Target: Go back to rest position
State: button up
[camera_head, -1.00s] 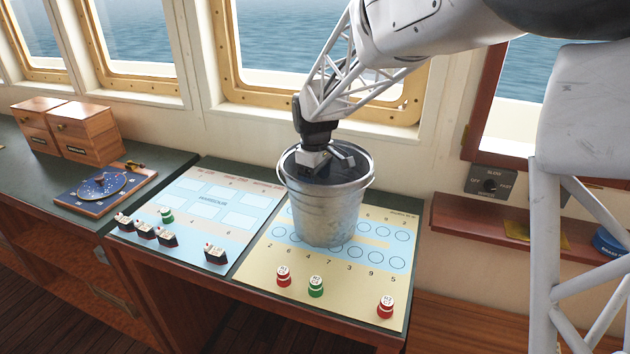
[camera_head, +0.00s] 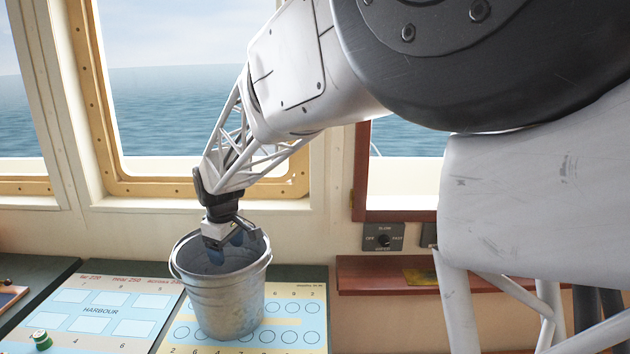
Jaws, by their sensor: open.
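My gripper (camera_head: 237,241) is over the mouth of a grey metal bucket (camera_head: 225,303), with its fingers at or just inside the rim. The fingers are apart and I see nothing held between them. The bucket stands upright on the yellow and blue chart board (camera_head: 287,337). The inside of the bucket is mostly hidden, though something bluish shows near the fingers. My arm reaches in from the upper right.
A harbour chart board (camera_head: 100,318) lies to the left, with a green piece (camera_head: 41,340) on it. Windows (camera_head: 170,100) stand behind the bucket. A switch panel (camera_head: 383,238) and a reddish wooden shelf (camera_head: 370,280) are on the right.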

jog(key=d+r+m, duration=0.1)
jog(key=d+r, duration=0.1)
jog(key=d, duration=0.1)
jog(key=d+r+m+t, duration=0.1)
jog(key=d+r, duration=0.2)
jog(key=d, duration=0.1)
jog(key=d+r+m, duration=0.1)
jog(key=d+r, duration=0.1)
jog(key=d, duration=0.1)
jog(key=shift+s+d+r+m+t, duration=0.3)
jog(key=shift+s+r+m, duration=0.1)
jog(key=s+d+m, duration=0.6)
jog(key=s+d, duration=1.3)
jog(key=d, duration=0.4)
jog(key=s+d+f+m, duration=0.2)
jog(key=s+d, duration=0.1)
jog(key=s, duration=0.4)
jog(key=s+d+f+m, duration=0.2)
jog(key=s+d+f, duration=0.1)
jog(key=s, duration=0.4)
jog(key=shift+s+d, duration=0.3)
jog(key=shift+d, duration=0.3)
jog(key=shift+h, duration=0.3)
